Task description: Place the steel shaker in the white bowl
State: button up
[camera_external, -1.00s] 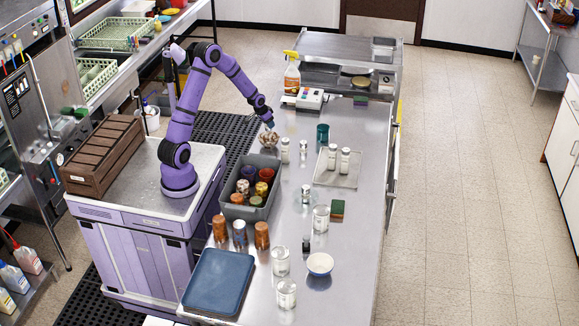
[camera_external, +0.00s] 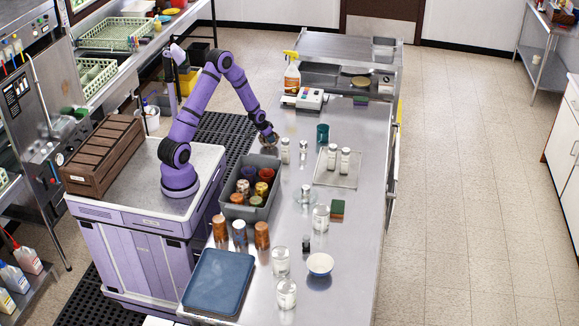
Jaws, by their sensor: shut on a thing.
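The white bowl (camera_external: 320,264) stands upright on the steel counter near its front right. Small shakers with metallic caps stand farther back: one pale (camera_external: 285,151), one slimmer and greyer (camera_external: 303,152); I cannot tell for sure which is the steel shaker. My gripper (camera_external: 269,141) is low over the counter behind the grey bin, left of these shakers and apart from them. It is shut on a small brown-and-white patterned object (camera_external: 268,147), mostly hidden by the fingers. The white bowl is well away from my gripper, toward the front.
A grey bin (camera_external: 233,211) of cups stands in front of my gripper. Patterned cups (camera_external: 262,236), glass jars (camera_external: 286,293) and a blue tray (camera_external: 218,281) crowd the front. Two more shakers stand on a flat tray (camera_external: 338,179). The counter's right strip is clear.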

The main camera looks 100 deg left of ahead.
jog(key=o, duration=0.7)
jog(key=shift+f, duration=0.1)
jog(key=v, duration=1.2)
jog(key=shift+d, duration=0.1)
